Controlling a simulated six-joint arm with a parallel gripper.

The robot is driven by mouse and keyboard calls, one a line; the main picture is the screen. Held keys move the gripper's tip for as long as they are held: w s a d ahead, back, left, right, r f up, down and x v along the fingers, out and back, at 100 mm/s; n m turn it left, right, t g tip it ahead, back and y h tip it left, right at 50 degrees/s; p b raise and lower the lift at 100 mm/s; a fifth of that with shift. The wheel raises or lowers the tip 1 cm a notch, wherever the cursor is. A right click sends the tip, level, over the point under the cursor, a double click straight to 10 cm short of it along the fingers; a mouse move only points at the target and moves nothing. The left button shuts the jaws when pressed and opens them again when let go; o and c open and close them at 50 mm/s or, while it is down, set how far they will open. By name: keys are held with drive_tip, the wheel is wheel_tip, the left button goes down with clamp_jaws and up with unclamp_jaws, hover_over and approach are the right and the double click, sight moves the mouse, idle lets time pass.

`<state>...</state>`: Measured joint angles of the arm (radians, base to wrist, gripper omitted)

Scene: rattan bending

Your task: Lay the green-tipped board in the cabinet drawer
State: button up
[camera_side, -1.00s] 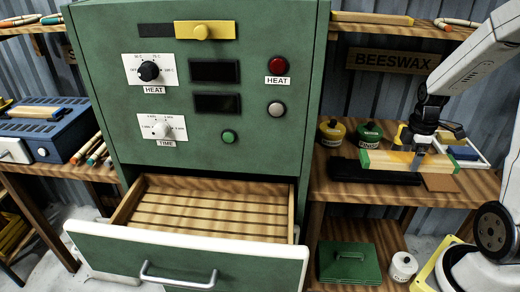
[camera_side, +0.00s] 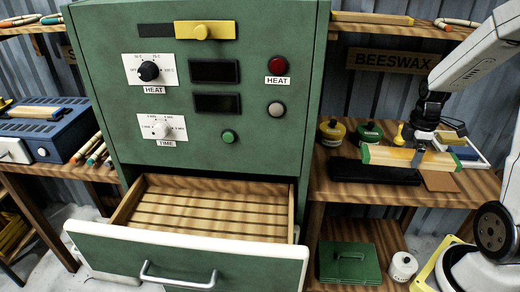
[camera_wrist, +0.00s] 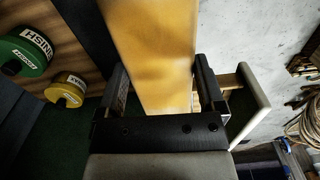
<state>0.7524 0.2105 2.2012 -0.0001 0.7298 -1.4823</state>
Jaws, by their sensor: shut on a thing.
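The green-tipped board (camera_side: 405,157) is pale wood with green ends, and it is level a little above the shelf at the right in the side view. My gripper (camera_side: 418,158) is shut on it near its middle, from above. In the wrist view the board (camera_wrist: 150,55) runs up between the two fingers of my gripper (camera_wrist: 158,100); its green ends are not seen there. The cabinet drawer (camera_side: 205,215) is pulled open at the bottom of the green cabinet (camera_side: 290,110). Its slatted wooden floor is bare.
A black pad (camera_side: 345,172) lies on the shelf under the board. A yellow tin (camera_side: 332,131) and a green tin (camera_side: 369,132) stand behind it. The cabinet's right side lies between the board and the drawer. A green box (camera_side: 349,265) sits on the lower shelf.

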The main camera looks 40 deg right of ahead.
drive_tip(key=w+d+r+m, duration=0.3)
drive_tip(key=d+r+m, duration=0.2)
drive_tip(key=r+m, duration=0.4)
drive_tip(key=w+d+r+m, duration=0.3)
drive_tip(key=d+r+m, duration=0.2)
drive_tip(key=r+m, duration=0.45)
drive_tip(key=w+a+f+m, duration=0.3)
drive_tip(key=a+f, duration=0.6)
drive_tip(key=a, duration=0.7)
drive_tip(key=w+a+f+m, duration=0.3)
drive_tip(key=a+f+m, duration=0.5)
drive_tip(key=a, duration=0.8)
drive_tip(key=w+a+f+m, duration=0.3)
drive_tip(key=a+f+m, duration=0.3)
drive_tip(key=a+f, duration=0.4)
drive_tip(key=a, duration=0.6)
drive_tip(key=shift+w, duration=0.35)
